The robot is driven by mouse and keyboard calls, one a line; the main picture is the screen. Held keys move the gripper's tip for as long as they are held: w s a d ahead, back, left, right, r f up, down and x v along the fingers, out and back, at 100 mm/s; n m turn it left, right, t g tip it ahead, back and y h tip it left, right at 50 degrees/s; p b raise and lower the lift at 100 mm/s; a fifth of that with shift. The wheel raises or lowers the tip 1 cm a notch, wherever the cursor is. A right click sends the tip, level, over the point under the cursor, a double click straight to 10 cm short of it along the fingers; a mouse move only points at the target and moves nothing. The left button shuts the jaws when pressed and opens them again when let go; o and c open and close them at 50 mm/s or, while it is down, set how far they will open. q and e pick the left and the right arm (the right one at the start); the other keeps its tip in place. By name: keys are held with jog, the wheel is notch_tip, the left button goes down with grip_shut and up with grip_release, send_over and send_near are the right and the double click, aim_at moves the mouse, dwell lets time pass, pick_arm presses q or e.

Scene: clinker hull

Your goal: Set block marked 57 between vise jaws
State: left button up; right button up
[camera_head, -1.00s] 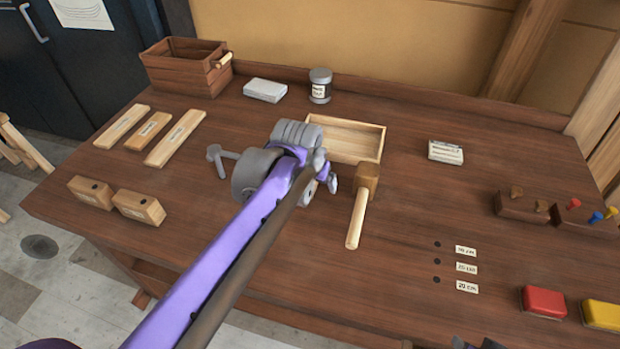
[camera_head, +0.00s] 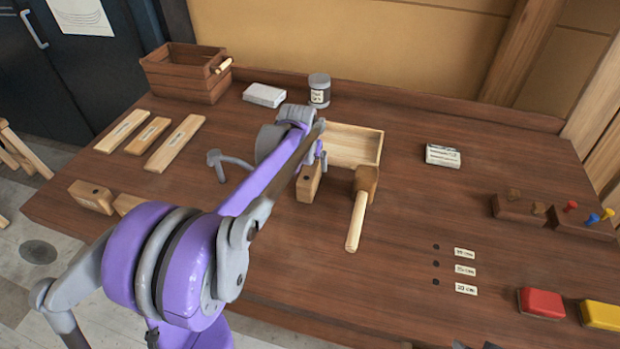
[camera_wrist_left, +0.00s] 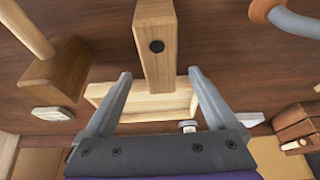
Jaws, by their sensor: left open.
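A wooden block (camera_head: 309,182) with a dark hole in its top stands near the middle of the bench; it also shows in the left wrist view (camera_wrist_left: 155,40). Two similar blocks, one at the left (camera_head: 90,197) and one partly behind my arm (camera_head: 127,203), sit on the left side. I cannot read a 57 on any of them. My left gripper (camera_head: 318,156) is open; in the left wrist view its fingers lie either side of the middle block's near end, apart from it. I cannot make out the vise jaws. Only a dark sliver of my right gripper (camera_head: 490,345) shows.
A mallet (camera_head: 358,215) lies just right of the block, with a shallow wooden tray (camera_head: 355,135) behind. A grey handled piece (camera_head: 218,160) stands to the left. A jar (camera_head: 319,90) and wooden crate (camera_head: 185,88) are farther back. The front centre is clear.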

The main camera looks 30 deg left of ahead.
aim_at(310, 169)
pick_arm(q)
jog(key=x, duration=0.4)
jog(key=shift+s+f, duration=0.1)
jog(key=shift+s, duration=0.05)
grip_shut()
